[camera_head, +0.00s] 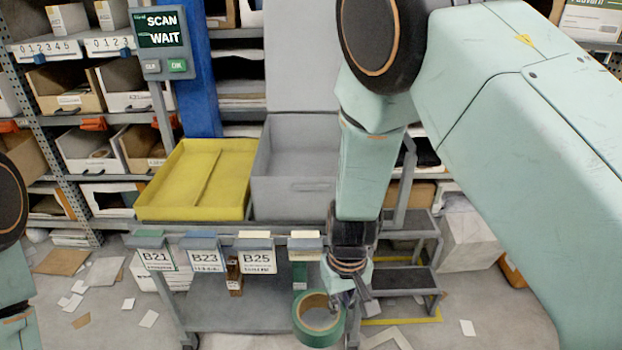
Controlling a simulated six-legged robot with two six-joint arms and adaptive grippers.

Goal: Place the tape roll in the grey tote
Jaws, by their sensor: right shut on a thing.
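My right gripper (347,292) is shut on the green tape roll (318,332). It holds the roll by its right side, low in the view and in front of the cart, below the level of its top. The grey tote (293,199) stands on the cart top, behind and above the roll in the picture. My right forearm hides the right part of the tote. What lies on the tote's floor cannot be seen well. My left arm shows only at the left edge, and its gripper is out of view.
A shallow yellow tray (196,210) stands left of the tote. Labels B21, B23 and B25 (257,260) hang on the cart's front edge. A screen (163,42) reads SCAN WAIT. Grey steps (405,280) stand at right. Racks fill the back, and papers litter the floor.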

